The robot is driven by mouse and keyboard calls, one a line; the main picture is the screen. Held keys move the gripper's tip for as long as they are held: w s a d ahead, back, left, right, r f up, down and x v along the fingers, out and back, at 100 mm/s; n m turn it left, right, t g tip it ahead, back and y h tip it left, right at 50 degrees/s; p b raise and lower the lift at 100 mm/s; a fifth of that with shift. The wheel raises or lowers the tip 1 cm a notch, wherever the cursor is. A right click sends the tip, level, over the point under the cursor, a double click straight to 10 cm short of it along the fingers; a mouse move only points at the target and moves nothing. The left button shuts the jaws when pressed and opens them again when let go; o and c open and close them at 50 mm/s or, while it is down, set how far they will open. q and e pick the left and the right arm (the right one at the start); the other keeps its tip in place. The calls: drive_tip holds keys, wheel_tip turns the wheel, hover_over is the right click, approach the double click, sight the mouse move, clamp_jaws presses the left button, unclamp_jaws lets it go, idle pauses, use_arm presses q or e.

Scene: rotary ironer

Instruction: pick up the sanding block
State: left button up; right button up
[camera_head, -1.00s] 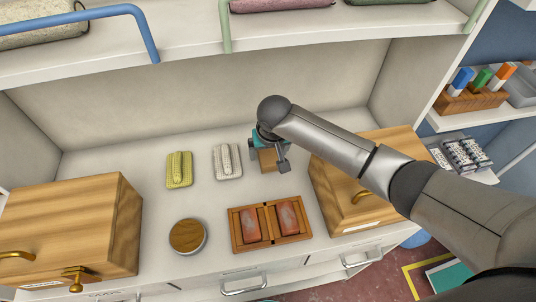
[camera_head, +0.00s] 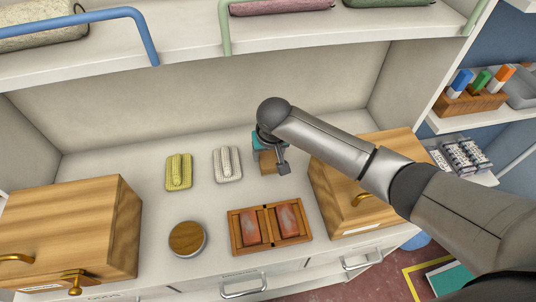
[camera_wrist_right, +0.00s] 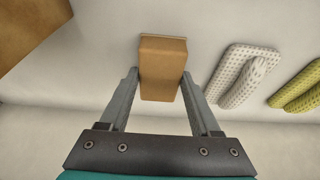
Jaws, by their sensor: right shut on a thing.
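The sanding block is a tan-brown block (camera_wrist_right: 162,68), seen between my right gripper's fingers in the right wrist view. It shows partly in the head view (camera_head: 268,163), below my right wrist. My right gripper (camera_wrist_right: 160,82) is shut on the block, with one finger against each side. In the head view my right gripper (camera_head: 276,160) is at the back of the white counter, left of the right wooden box. I cannot tell whether the block is clear of the counter. My left gripper is not in view.
A white textured pad (camera_head: 227,164) and a yellow one (camera_head: 179,171) lie left of the gripper. A wooden tray (camera_head: 266,240) with two reddish blocks and a round wooden-topped tin (camera_head: 187,238) sit in front. Wooden boxes stand left (camera_head: 70,230) and right (camera_head: 340,200).

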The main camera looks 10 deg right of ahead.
sight(268, 157)
drive_tip(key=shift+r+b, duration=0.2)
drive_tip(key=shift+b, duration=0.1)
wheel_tip(268, 157, up, 7)
drive_tip(key=shift+s+r+p, duration=0.15)
drive_tip(key=shift+r+p, duration=0.05)
drive_tip(key=shift+p, duration=0.7)
drive_tip(key=s, duration=1)
drive_tip(key=s+p, duration=0.1)
drive_tip(key=s, duration=0.8)
drive_tip(key=shift+s+f, duration=0.2)
drive_tip(key=shift+s, duration=0.15)
drive_tip(key=o, duration=0.9)
drive_tip(key=shift+c, duration=0.2)
drive_tip(key=c, duration=0.7)
drive_tip(key=shift+w, duration=0.1)
